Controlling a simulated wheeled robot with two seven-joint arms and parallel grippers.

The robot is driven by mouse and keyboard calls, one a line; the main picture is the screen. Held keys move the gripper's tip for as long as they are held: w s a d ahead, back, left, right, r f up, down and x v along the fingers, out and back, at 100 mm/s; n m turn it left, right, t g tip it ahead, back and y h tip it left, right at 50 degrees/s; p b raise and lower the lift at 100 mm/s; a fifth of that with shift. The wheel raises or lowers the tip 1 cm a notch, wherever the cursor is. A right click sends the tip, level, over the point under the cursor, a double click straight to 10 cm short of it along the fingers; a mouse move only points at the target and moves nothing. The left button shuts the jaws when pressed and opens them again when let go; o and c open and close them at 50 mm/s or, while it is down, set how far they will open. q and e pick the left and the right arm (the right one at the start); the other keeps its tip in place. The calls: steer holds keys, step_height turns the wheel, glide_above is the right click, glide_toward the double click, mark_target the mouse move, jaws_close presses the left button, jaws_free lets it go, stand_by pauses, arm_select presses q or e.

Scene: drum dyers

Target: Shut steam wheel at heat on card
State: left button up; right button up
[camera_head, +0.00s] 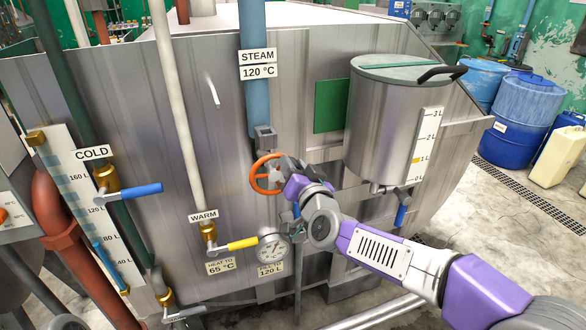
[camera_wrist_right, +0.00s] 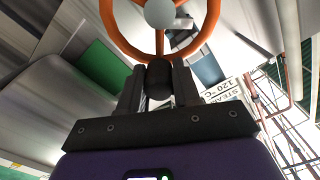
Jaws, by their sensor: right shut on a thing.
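The orange steam wheel (camera_head: 255,175) sits below the blue pipe labelled STEAM 120 °C (camera_head: 258,72). My right gripper (camera_head: 286,170) is at the right side of the wheel and partly hides it. In the right wrist view my right gripper (camera_wrist_right: 158,82) is shut on a black knob at the rim of the orange wheel (camera_wrist_right: 210,35). The card (camera_head: 220,266) reads heat to 65 °C, and a second card (camera_head: 270,269) reads 120 L. A round dial gauge (camera_head: 272,249) hangs above them; its needle is too small to read surely. My left gripper is out of view.
A COLD valve with a blue lever (camera_head: 140,190) and a WARM valve with a yellow lever (camera_head: 242,243) stand left of the wheel. A steel measuring drum (camera_head: 385,125) hangs to its right. A level scale (camera_head: 85,210) is at far left. Blue barrels (camera_head: 515,120) stand at right.

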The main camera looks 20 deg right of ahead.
steer(key=o, duration=1.1)
steer(key=shift+c, duration=0.2)
steer(key=s+p, duration=0.1)
steer(key=s, duration=0.6)
steer(key=shift+s, duration=0.3)
steer(key=shift+d, duration=0.1)
